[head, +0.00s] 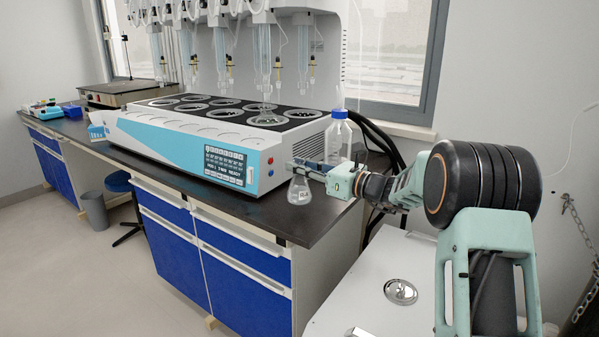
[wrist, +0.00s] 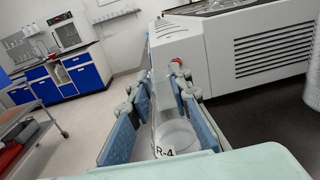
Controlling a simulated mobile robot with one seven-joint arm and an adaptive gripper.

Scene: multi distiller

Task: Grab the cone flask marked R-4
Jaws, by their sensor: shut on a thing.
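The cone flask marked R-4 (head: 299,191) is clear glass with a white label. It hangs upright beneath my gripper (head: 305,168) near the front right corner of the bench, in front of the distiller's right end. In the wrist view the flask (wrist: 172,133) stands between the two blue-padded fingers of my gripper (wrist: 162,110), with its "R-4" label facing the camera. My gripper is shut on it, around its upper part. Whether its base touches the bench is not clear.
The multi distiller (head: 190,150) fills most of the dark bench (head: 300,225), close to my gripper. A clear bottle with a blue cap (head: 338,135) stands just behind my gripper. Black hoses (head: 375,135) run behind it. Open floor (head: 60,260) lies at the left.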

